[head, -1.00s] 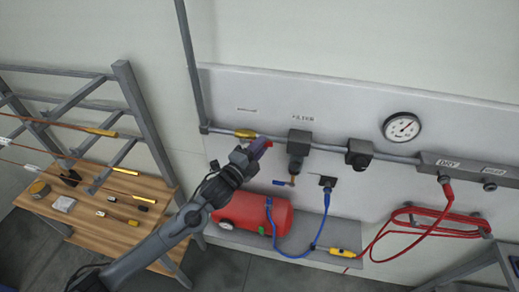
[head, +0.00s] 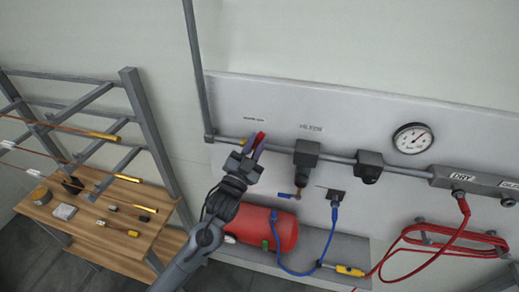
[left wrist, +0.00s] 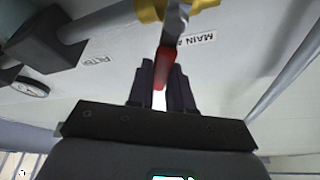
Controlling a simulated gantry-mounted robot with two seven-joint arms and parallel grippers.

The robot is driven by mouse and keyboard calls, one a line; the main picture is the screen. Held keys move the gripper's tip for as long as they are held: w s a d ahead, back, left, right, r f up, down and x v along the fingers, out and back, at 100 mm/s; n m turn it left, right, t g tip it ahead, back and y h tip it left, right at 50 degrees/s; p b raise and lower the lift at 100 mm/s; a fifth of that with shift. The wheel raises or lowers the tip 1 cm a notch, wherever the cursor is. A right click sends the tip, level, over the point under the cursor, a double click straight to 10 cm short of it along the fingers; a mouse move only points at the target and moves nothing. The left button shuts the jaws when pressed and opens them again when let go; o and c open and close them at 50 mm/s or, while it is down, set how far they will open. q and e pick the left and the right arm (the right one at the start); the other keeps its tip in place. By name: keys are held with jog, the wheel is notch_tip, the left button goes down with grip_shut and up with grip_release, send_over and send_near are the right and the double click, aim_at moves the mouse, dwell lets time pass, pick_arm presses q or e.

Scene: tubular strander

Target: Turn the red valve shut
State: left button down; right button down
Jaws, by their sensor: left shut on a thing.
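The red valve handle (head: 261,138) sits on the pipe at the left part of the wall panel, under a small label. In the left wrist view the red handle (left wrist: 165,68) runs from a metal lever on a yellow valve body (left wrist: 178,9) down between my fingers. My left gripper (head: 257,147) is shut on the red handle, its dark fingers on either side of it. It also shows in the left wrist view (left wrist: 160,85). In the head view my gripper hides most of the valve body. My right gripper is in neither view.
A black filter unit (head: 306,153) hangs on the pipe right of the valve, with a gauge (head: 412,138) farther right. A red tank (head: 282,228) and blue hose (head: 290,268) are below. A wooden table (head: 95,245) and rack stand left.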

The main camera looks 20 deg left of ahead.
pick_arm(q)
jog(key=shift+s+a+r+n+y+b, duration=0.1)
jog(key=shift+a+n+y, duration=0.55)
jog(key=shift+n, duration=0.8)
jog(key=shift+s+a+r+n+y+b, duration=0.15)
jog(key=shift+a+n+y, duration=0.1)
jog(key=shift+n+y, duration=0.95)
jog(key=shift+w+a+r+n+y+b, duration=0.1)
jog(key=shift+a+n+y, duration=0.4)
jog(key=shift+n, duration=1.15)
jog(key=c, duration=1)
grip_release()
jog(key=shift+s, duration=0.1)
jog(key=shift+b+v, duration=1.3)
jog(key=shift+v, duration=4.05)
